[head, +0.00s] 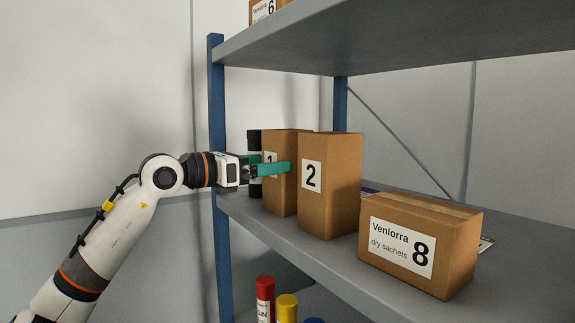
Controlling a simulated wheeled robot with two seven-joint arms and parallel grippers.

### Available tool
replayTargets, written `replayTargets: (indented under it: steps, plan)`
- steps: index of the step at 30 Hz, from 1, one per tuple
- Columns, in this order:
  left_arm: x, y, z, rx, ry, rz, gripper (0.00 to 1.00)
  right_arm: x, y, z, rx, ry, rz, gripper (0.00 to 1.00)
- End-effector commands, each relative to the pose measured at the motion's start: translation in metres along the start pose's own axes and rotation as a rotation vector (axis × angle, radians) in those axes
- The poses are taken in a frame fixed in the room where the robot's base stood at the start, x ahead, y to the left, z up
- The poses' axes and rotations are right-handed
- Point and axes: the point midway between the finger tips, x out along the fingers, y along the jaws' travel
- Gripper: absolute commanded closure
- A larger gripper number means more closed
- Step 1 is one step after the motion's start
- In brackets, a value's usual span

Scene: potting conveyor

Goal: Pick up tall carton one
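Tall carton one (285,150) is a brown upright box with a white label reading 1, standing on the middle shelf. Tall carton two (340,190), labelled 2, stands just in front of it and to the right, hiding part of its right side. My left gripper (274,164) is at carton one, with one teal finger across its near face, partly covering the label. The other finger shows only partly at the carton's left edge, its tip hidden behind it. I cannot tell whether the fingers press on the carton. My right gripper is not in view.
A dark cylinder (254,139) stands left of carton one, partly hidden by my gripper. A wide carton labelled 8 (455,250) sits at the front right of the shelf (290,249). A blue post (217,110) and upper shelf (400,40) bound the space. Red (265,297) and yellow (287,306) items sit below.

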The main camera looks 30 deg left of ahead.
Motion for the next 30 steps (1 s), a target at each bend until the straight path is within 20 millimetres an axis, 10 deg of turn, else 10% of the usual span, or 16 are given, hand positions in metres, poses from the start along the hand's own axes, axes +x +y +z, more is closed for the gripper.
replayTargets:
  steps: [22, 30]
  plan:
    - [0.056, 0.001, 0.003, 0.0, 0.0, 0.0, 0.04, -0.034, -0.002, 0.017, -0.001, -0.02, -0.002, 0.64]
    - [0.056, 0.001, 0.003, 0.0, 0.0, 0.0, 0.46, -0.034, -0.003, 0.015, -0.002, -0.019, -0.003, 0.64]
